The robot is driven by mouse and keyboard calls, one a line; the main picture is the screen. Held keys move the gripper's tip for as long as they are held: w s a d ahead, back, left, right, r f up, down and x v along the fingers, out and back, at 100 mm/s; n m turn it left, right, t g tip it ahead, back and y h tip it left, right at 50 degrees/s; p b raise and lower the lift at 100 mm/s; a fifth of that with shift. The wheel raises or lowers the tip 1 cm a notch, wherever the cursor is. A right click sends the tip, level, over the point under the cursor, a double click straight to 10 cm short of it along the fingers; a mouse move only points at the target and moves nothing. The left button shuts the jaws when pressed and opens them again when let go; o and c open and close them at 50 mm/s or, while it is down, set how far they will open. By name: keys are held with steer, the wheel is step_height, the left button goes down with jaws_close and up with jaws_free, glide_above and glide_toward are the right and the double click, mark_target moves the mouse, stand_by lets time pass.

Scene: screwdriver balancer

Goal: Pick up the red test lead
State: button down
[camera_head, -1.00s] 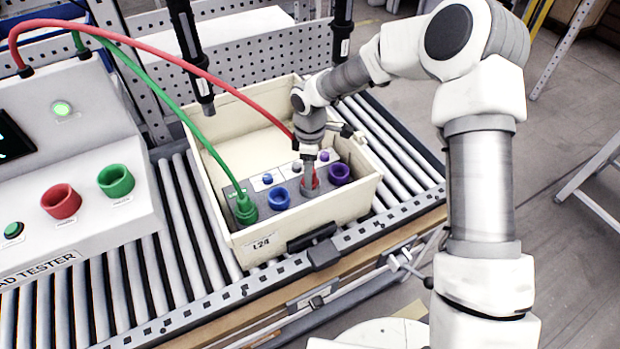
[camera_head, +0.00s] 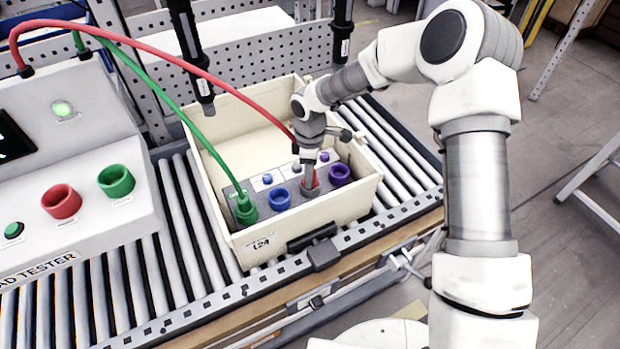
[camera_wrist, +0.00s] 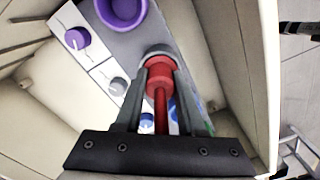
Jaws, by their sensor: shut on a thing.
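The red test lead (camera_head: 250,108) arcs from the white tester on the left into the cream bin. In the wrist view its red plug (camera_wrist: 159,82) sits between the two fingers of my gripper (camera_wrist: 160,75), which are shut on it. The plug's tip is at a grey ring on the grey block, and I cannot tell whether it is seated in it. In the head view my gripper (camera_head: 309,180) points down into the bin and hides most of the plug.
The grey block holds a blue socket (camera_head: 281,198), a purple socket (camera_head: 340,174) and the plugged green lead (camera_head: 244,207). The cream bin (camera_head: 345,205) walls it in. The white tester (camera_head: 75,150) has red (camera_head: 61,201) and green (camera_head: 116,180) sockets. Black hanging tools are behind.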

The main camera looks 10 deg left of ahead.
step_height(320, 180, up, 10)
steer(key=shift+r, duration=0.1)
stand_by(0.4)
